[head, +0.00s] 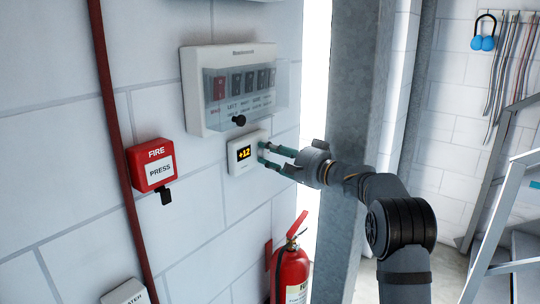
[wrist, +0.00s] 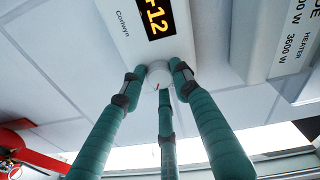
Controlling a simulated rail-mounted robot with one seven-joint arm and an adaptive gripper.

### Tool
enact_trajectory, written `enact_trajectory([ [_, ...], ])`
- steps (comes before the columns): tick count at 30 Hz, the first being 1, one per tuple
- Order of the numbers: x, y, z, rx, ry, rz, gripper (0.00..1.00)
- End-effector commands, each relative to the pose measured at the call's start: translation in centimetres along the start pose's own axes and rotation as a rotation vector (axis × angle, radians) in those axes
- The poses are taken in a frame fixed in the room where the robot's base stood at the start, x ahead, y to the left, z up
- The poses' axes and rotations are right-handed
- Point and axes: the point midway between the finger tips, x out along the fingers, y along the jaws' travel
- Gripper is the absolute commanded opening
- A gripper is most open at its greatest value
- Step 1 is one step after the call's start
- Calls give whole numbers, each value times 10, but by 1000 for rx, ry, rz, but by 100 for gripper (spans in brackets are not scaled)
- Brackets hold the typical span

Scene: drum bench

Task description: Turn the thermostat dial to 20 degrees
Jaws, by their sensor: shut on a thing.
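The thermostat (head: 240,157) is a small white wall box with a dark display reading +12 in yellow. In the wrist view the thermostat (wrist: 118,22) fills the top middle, with its round white dial (wrist: 157,76) below the display. The dial carries a small red mark near its lower edge. My gripper (head: 265,154) reaches the thermostat's right side from the right. Its three teal fingers (wrist: 160,88) are closed around the dial, two at the sides and one below. In the head view the fingers hide the dial.
A breaker panel (head: 192,92) with a clear cover and black knob sits just above the thermostat. A red fire call point (head: 152,165) is to the left. A red extinguisher (head: 291,272) stands below. A grey column (head: 350,90) rises behind my arm.

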Motion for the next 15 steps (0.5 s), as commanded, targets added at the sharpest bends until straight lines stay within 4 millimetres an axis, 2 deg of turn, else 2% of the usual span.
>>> enact_trajectory([
  [1, -2, -5, -6, -1, 12, -9, 4],
  [2, -2, -5, -6, -2, 12, -9, 32],
  [10, -1, -3, -4, -2, 8, -6, 48],
  [15, -1, -2, -3, -2, 6, -4, 49],
])
